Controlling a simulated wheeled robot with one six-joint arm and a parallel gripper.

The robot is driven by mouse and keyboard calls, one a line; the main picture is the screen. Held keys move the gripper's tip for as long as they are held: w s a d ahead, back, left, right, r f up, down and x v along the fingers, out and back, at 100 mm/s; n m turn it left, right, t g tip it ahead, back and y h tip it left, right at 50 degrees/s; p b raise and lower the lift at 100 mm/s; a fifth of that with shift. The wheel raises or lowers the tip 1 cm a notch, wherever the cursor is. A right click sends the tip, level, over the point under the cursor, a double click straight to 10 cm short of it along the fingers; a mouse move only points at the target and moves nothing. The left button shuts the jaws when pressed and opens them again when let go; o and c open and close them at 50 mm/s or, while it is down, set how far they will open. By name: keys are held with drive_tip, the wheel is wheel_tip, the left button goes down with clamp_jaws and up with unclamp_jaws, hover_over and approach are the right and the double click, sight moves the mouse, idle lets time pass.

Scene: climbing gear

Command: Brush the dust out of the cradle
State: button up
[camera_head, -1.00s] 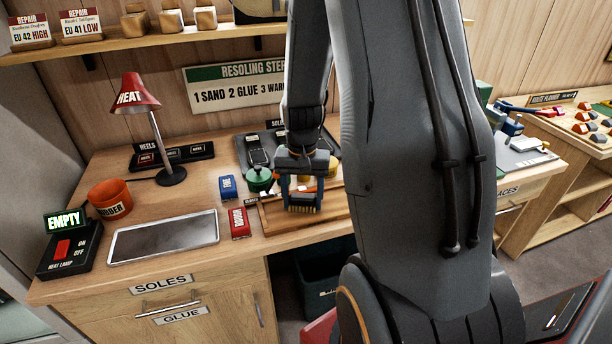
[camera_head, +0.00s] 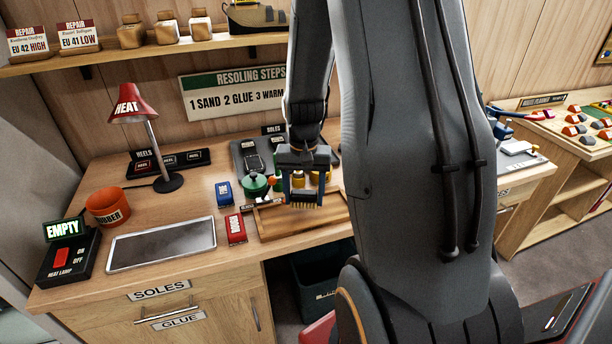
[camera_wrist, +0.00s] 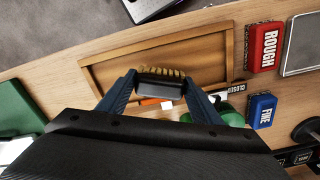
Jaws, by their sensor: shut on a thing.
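My gripper (camera_head: 306,192) is shut on a brush with yellow bristles (camera_head: 305,204). In the wrist view the brush (camera_wrist: 160,84) sits between the two blue fingers of my gripper (camera_wrist: 158,88), bristles toward the tray. The brush appears above the back edge of a shallow wooden tray (camera_head: 340,223), which looks empty; its rim also shows in the wrist view (camera_wrist: 229,55). I cannot pick out the cradle with certainty. A grey and blue device (camera_head: 514,143) on the right bench is partly hidden by my arm. No dust can be made out.
Red ROUGH (camera_head: 236,229) and blue FINE (camera_head: 224,194) blocks stand left of the tray. A green pot (camera_head: 254,185) and yellow jars are close behind the gripper. A metal plate (camera_head: 162,245), rubber pot (camera_head: 108,204) and heat lamp (camera_head: 152,140) are further left.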

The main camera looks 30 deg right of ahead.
drive_tip(key=shift+r+p, duration=1.85)
drive_tip(key=shift+r, duration=0.65)
